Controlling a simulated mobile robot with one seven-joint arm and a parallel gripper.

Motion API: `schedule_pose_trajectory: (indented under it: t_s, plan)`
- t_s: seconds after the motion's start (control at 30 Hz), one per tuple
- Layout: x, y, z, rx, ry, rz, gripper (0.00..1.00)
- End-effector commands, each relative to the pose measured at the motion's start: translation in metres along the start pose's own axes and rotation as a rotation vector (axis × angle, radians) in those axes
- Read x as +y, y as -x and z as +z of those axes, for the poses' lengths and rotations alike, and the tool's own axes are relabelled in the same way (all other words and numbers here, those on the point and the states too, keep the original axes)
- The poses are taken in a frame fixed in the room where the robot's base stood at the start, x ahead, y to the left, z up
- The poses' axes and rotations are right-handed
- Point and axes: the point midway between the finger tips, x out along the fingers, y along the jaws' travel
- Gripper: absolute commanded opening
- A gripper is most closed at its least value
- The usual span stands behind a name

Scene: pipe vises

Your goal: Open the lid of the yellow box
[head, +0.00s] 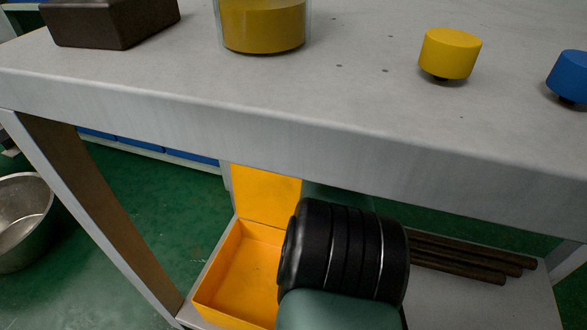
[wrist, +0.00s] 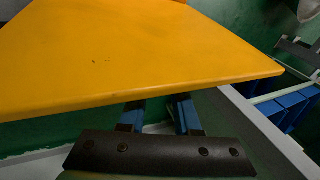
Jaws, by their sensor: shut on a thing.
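The yellow box (head: 232,290) sits on the lower shelf under the table, its tray open and empty where it shows. Its lid (head: 266,196) stands raised, roughly upright, at the back of the tray; the table edge cuts off its top. In the wrist view the lid (wrist: 130,60) is a broad yellow panel close to the camera, filling the upper part. My gripper (wrist: 160,150) shows as a dark bar with screws just below the panel's edge. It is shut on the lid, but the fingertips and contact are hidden. In the head view my arm hides my gripper.
The table's front edge (head: 300,140) hangs above the box. Dark pipes (head: 465,258) lie on the shelf to the right. A metal bucket (head: 30,220) stands on the floor at left. On the tabletop are yellow (head: 449,52) and blue (head: 570,76) knobs.

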Motion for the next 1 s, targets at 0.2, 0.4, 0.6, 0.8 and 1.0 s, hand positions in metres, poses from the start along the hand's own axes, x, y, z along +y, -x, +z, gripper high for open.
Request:
schedule_pose_trajectory:
  t_s: [0.2, 0.4, 0.6, 0.8, 1.0]
  plan:
    - [0.0043, -0.0055, 0.0069, -0.034, -0.012, 0.007, 0.00]
    - [0.0042, -0.0042, 0.0086, -0.044, -0.015, 0.009, 0.00]
    - [0.0045, -0.0040, 0.0095, -0.048, -0.016, 0.009, 0.00]
    - [0.0047, -0.0041, 0.0096, -0.048, -0.016, 0.009, 0.48]
    - [0.0030, -0.0026, 0.0078, -0.042, -0.015, 0.006, 0.63]
